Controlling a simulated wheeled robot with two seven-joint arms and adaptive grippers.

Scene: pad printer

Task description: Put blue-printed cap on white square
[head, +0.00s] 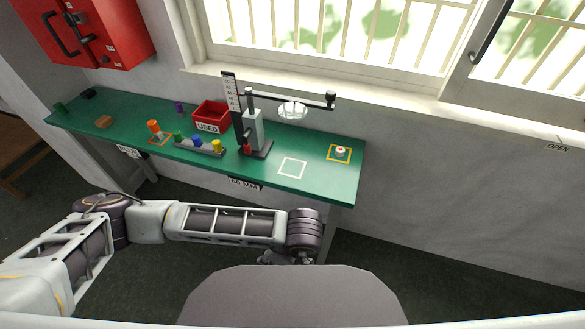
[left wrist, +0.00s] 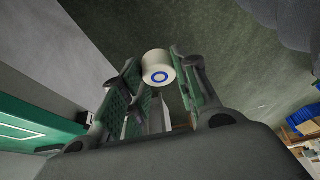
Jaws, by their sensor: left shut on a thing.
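The blue-printed cap (left wrist: 157,65) is a white cylinder with a blue ring on its face. In the left wrist view it sits between the fingertips of my left gripper (left wrist: 160,76), which is shut on it. The white square (head: 281,174) is an empty outline on the green table's right part. My right gripper is not in view.
The table around the white square is clear.

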